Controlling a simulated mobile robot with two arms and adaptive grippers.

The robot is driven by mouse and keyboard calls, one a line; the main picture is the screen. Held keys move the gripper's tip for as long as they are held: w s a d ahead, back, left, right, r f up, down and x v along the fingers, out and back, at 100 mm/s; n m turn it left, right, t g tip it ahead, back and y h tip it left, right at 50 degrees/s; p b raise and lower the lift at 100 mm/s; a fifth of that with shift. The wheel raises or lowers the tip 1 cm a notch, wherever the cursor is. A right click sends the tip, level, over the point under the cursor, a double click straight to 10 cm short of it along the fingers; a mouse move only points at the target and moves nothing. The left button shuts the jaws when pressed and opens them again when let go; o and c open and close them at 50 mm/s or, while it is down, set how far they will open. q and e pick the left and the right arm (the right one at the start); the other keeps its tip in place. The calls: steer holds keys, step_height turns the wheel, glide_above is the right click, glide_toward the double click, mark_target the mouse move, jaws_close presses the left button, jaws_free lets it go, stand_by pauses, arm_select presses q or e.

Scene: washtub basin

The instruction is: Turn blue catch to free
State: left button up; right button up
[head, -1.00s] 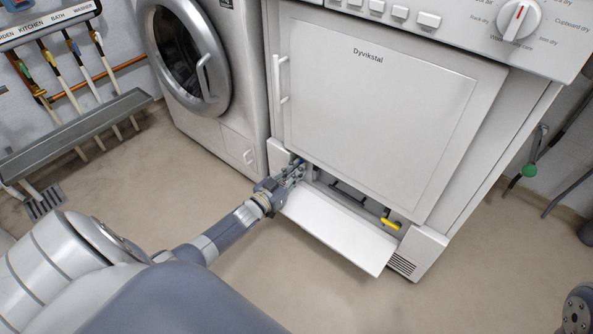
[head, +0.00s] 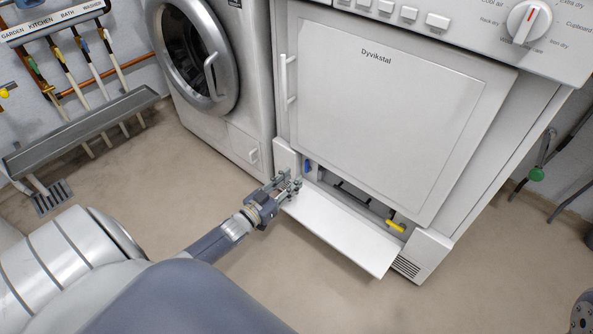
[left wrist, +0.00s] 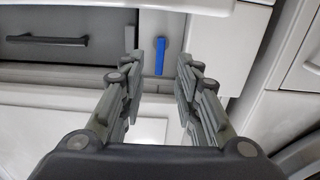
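The blue catch (head: 307,166) sits at the left end of the open compartment at the bottom of the Dyvikstal dryer. In the left wrist view the blue catch (left wrist: 160,56) stands upright, its long side vertical, between and beyond my fingertips. My left gripper (head: 293,184) is open and empty, in front of the catch and apart from it; its spread fingers also show in the left wrist view (left wrist: 158,68). A yellow catch (head: 395,226) lies roughly level at the compartment's right end. My right gripper is not clearly shown; only a dark arm part is at the bottom right corner.
The white flap (head: 340,230) hangs folded open below the compartment, close to my left gripper. A dark handle (head: 352,193) is inside the compartment. The washer (head: 215,90) stands to the left. The floor in front is clear.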

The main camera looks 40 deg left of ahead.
arm_select(q)
steer(key=shift+s, duration=1.1)
